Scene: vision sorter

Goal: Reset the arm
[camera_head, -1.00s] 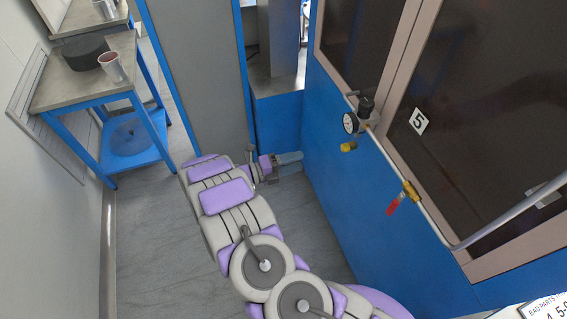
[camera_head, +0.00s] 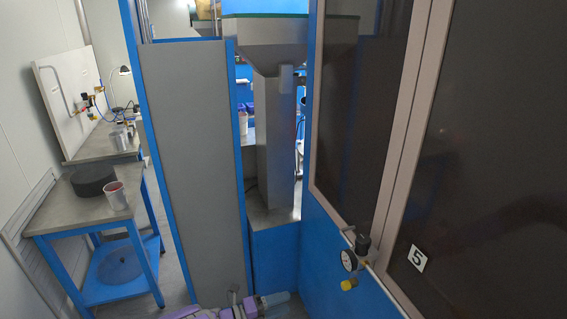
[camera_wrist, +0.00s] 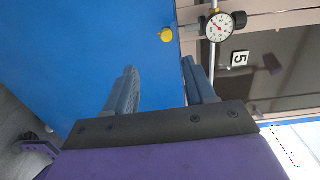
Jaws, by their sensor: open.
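My gripper (camera_wrist: 158,85) is open and empty in the wrist view, with its two grey fingers apart and nothing between them. It faces the blue panel (camera_wrist: 100,35) of the machine. In the head view only the top of my arm and gripper shows at the bottom edge, and the gripper (camera_head: 275,300) is partly cut off there.
A pressure gauge (camera_head: 349,260) and a yellow knob (camera_head: 348,284) stick out from the machine on the right. A blue-framed table (camera_head: 70,215) at left carries a dark round block (camera_head: 93,179) and a cup (camera_head: 115,195). A grey panel (camera_head: 195,170) stands between.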

